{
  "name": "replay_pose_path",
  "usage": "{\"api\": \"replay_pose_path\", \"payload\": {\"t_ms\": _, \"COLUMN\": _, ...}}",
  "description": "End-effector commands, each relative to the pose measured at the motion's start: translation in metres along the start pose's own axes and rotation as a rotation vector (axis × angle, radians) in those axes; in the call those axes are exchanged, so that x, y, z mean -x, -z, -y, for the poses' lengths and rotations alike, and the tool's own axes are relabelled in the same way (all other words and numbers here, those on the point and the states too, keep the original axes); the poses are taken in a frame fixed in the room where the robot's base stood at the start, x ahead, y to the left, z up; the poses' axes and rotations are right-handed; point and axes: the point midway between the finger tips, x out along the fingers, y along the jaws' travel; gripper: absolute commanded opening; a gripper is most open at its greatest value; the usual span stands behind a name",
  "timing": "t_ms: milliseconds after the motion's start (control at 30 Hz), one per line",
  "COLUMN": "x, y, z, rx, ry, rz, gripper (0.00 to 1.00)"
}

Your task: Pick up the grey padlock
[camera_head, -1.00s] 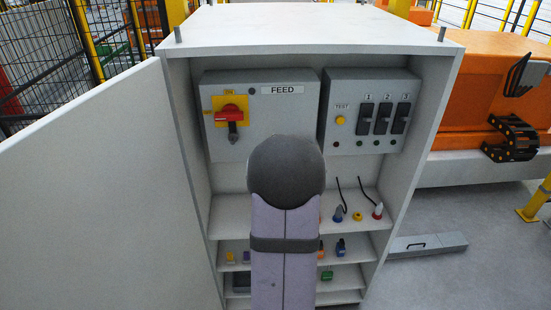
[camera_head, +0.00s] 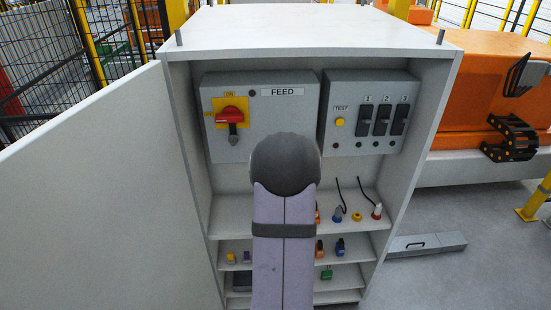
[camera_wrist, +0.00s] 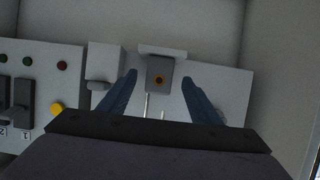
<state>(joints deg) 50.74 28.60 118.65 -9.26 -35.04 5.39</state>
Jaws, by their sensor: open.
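In the wrist view, a grey padlock (camera_wrist: 152,69) with a round brass-coloured spot on its face lies between my fingers. Two thin light rods, seemingly its shackle, run from it toward the bottom of the picture. My gripper (camera_wrist: 158,78) is open, one dark blue finger on each side of the padlock, with a visible gap on both sides. Contact cannot be seen. A pale bracket-like piece (camera_wrist: 163,50) sits directly at the padlock's upper end in the picture. In the head view my arm hides the gripper and the padlock.
An open cabinet (camera_head: 310,25) holds the FEED box (camera_head: 285,115) with its red switch (camera_head: 229,115) and the breaker box (camera_head: 370,85). Lower shelves carry plugs and coloured padlocks, including green (camera_head: 326,273) and yellow (camera_head: 230,257). The cabinet door (camera_head: 90,190) stands open at left.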

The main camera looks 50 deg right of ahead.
Motion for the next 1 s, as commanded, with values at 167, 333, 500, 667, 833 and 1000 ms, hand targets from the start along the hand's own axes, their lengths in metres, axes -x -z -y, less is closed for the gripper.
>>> {"api": "replay_pose_path", "payload": {"t_ms": 167, "x": -0.014, "y": 0.003, "z": 0.0, "rx": 0.0, "ry": 0.0, "rz": 0.003, "gripper": 0.58}}
{"api": "replay_pose_path", "payload": {"t_ms": 333, "x": -0.031, "y": 0.004, "z": -0.001, "rx": 0.0, "ry": 0.0, "rz": 0.001, "gripper": 0.58}}
{"api": "replay_pose_path", "payload": {"t_ms": 500, "x": -0.043, "y": 0.003, "z": -0.001, "rx": 0.0, "ry": 0.0, "rz": 0.001, "gripper": 0.58}}
{"api": "replay_pose_path", "payload": {"t_ms": 667, "x": -0.048, "y": 0.001, "z": -0.001, "rx": 0.0, "ry": 0.0, "rz": 0.001, "gripper": 0.58}}
{"api": "replay_pose_path", "payload": {"t_ms": 833, "x": -0.048, "y": 0.001, "z": -0.001, "rx": 0.0, "ry": 0.0, "rz": 0.001, "gripper": 0.58}}
{"api": "replay_pose_path", "payload": {"t_ms": 1000, "x": -0.048, "y": 0.001, "z": -0.001, "rx": 0.0, "ry": 0.0, "rz": 0.001, "gripper": 0.24}}
